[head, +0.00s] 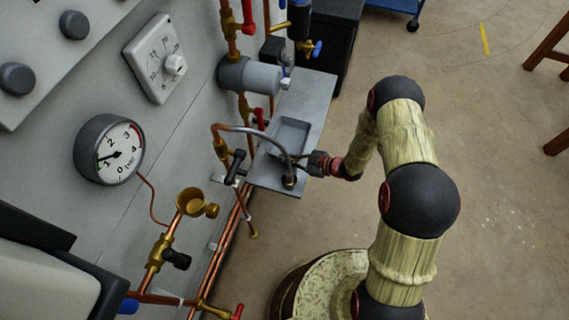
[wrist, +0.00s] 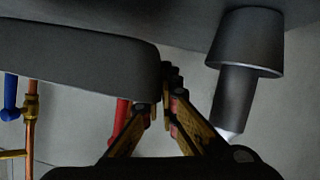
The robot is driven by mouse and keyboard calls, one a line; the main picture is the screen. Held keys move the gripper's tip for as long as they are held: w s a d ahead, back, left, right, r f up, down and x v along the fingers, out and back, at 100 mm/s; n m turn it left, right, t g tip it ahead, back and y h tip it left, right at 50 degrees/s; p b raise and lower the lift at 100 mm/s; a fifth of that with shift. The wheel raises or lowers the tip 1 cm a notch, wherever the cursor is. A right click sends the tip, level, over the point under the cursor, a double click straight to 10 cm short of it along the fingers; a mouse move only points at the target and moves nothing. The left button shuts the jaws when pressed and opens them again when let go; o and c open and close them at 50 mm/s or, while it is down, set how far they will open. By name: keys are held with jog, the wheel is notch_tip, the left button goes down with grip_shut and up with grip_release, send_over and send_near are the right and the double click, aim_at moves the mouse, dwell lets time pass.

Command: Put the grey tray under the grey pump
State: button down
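The grey tray (head: 291,131) is a shallow rectangle above or on a grey shelf plate in the head view, below and right of the grey pump (head: 250,76). The pump is a grey cylinder on copper pipework at the wall. My gripper (head: 313,158) is at the tray's near right corner. In the wrist view the tray (wrist: 80,62) fills the left as a dark slab with a rounded end. My fingertips (wrist: 170,82) come close together at that end and appear closed on its edge; the contact is dim. I cannot tell whether the tray touches the plate.
The grey plate (head: 311,92) runs beneath the tray towards the pump side. A curved hose (head: 262,131) arches over the tray to a fitting (head: 290,181) on the plate. Red (head: 260,119) and black (head: 235,166) valve handles stand close by. A dark tapered cylinder (wrist: 240,70) is right of my fingers.

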aim_at(284, 168)
jog(key=shift+w+a+f+b, duration=0.15)
jog(key=shift+f+b, duration=0.6)
jog(key=shift+f, duration=1)
jog(key=shift+f, duration=0.1)
jog(key=c, duration=2.5)
grip_release()
jog(key=shift+f, duration=0.1)
jog(key=shift+c, duration=0.2)
jog(key=o, duration=0.4)
jog(key=shift+o, duration=0.5)
